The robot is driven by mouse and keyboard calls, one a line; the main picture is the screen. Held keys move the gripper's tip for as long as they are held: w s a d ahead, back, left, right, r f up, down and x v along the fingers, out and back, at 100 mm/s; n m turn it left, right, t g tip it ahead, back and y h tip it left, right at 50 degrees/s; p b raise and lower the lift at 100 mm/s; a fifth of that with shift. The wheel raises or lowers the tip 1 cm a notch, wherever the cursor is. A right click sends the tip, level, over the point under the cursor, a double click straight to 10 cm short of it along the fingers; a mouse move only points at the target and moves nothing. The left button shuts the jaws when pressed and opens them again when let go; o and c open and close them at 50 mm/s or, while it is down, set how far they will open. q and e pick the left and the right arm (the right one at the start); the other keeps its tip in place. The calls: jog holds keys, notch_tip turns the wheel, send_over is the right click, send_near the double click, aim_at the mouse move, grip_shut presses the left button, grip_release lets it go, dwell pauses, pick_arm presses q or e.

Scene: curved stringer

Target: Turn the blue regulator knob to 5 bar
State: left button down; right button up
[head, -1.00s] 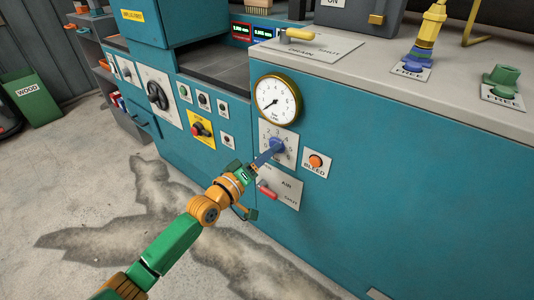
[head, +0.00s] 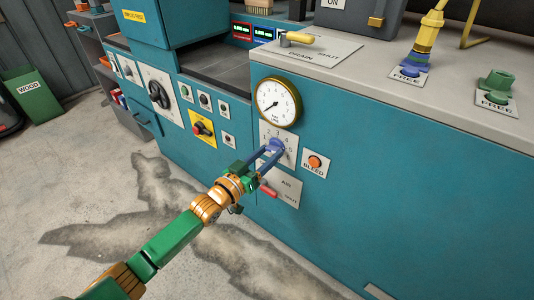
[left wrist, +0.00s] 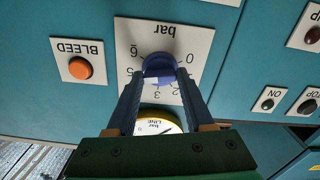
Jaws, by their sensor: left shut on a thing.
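The blue regulator knob (head: 275,146) sits on a white dial plate (head: 291,134) with numbers, on the front of the teal cabinet. My left gripper (head: 273,150) reaches it from the lower left and is shut on it. In the left wrist view the knob (left wrist: 158,66) sits between the two finger tips, with the dial (left wrist: 204,42) upside down. A pale mark on the knob faces the lower left there, seemingly between 3 and 5; its exact reading is unclear. The round line gauge (head: 277,102) is above the dial, its needle pointing lower left. My right gripper is not in view.
An orange BLEED button (head: 314,162) is just right of the dial. A red AIR lever (head: 268,190) is close below my gripper. A yellow DRAIN lever (head: 297,38) lies on the cabinet top. The floor in front is clear apart from a dark stain.

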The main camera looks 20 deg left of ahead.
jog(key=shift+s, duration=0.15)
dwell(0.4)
pick_arm(q)
jog(key=shift+c, duration=1.4)
grip_release()
jog(key=shift+s+a, duration=0.1)
jog(key=shift+s, duration=0.2)
jog(key=p+v, duration=0.2)
jog(key=v, duration=0.4)
jog(key=shift+s, duration=0.2)
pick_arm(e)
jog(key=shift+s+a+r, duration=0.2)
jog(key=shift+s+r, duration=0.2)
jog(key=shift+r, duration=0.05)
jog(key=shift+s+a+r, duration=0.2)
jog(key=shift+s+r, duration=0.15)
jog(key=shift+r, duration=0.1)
pick_arm(q)
jog(key=shift+a, duration=0.1)
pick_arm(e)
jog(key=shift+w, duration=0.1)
